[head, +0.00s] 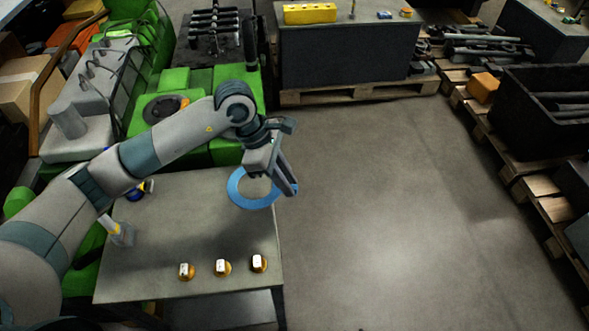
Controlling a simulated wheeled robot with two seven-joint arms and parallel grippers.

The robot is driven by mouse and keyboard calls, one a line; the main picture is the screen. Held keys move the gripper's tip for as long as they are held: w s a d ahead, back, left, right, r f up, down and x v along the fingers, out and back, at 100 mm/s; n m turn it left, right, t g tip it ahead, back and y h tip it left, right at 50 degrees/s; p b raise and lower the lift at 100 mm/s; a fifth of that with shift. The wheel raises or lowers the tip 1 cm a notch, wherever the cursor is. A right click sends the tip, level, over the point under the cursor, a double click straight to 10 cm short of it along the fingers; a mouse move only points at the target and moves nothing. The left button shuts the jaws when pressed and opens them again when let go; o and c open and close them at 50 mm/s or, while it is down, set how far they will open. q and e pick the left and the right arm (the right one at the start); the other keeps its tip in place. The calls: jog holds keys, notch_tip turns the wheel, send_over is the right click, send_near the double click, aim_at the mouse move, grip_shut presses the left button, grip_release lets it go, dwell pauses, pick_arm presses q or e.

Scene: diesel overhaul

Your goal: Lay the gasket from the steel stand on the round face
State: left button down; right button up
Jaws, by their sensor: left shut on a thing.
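The gasket (250,204) is a flat blue ring. My left gripper (287,187) is shut on its right side. The ring is over the far right corner of the grey steel stand (180,215); I cannot tell how high above the top it is. The fingers hide part of the ring's right side. A dark round face (157,110) shows on top of the green engine (170,80), behind my left forearm, which covers part of that area. My right gripper is not in view.
Three brass-and-white pieces (223,267) stand along the stand's front edge. A small grey piece with a yellow part (120,231) is at its left. A dark workbench on a pallet (350,50) stands behind. Open floor (390,200) lies to the right, bordered by pallets and a black crate (540,110).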

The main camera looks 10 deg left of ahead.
aim_at(260, 205)
pick_arm(q)
jog(key=s+a+f+m+g, duration=0.1)
jog(key=a+m, duration=0.1)
jog(key=s+a+f+m+g, duration=0.1)
jog(key=s+m, duration=0.1)
jog(key=m, duration=0.1)
jog(key=s+a+f+m+g+y, duration=0.1)
jog(key=s+a+m, duration=0.1)
jog(key=m, duration=0.1)
jog(key=shift+a+f, duration=0.25)
jog(key=shift+a, duration=0.05)
jog(key=s+a+m+y, duration=0.1)
jog(key=m, duration=0.1)
jog(key=s+a+f+m+g+y, duration=0.1)
jog(key=s+a+m, duration=0.1)
jog(key=m, duration=0.1)
jog(key=s+a+m+y, duration=0.1)
jog(key=s+a+m, duration=0.1)
jog(key=m, duration=0.1)
jog(key=shift+a+f, duration=0.25)
jog(key=shift+f, duration=0.15)
jog(key=shift+s+a+f+m, duration=0.1)
jog(key=shift+s+a+m, duration=0.35)
jog(key=shift+m, duration=0.35)
jog(key=shift+d, duration=0.15)
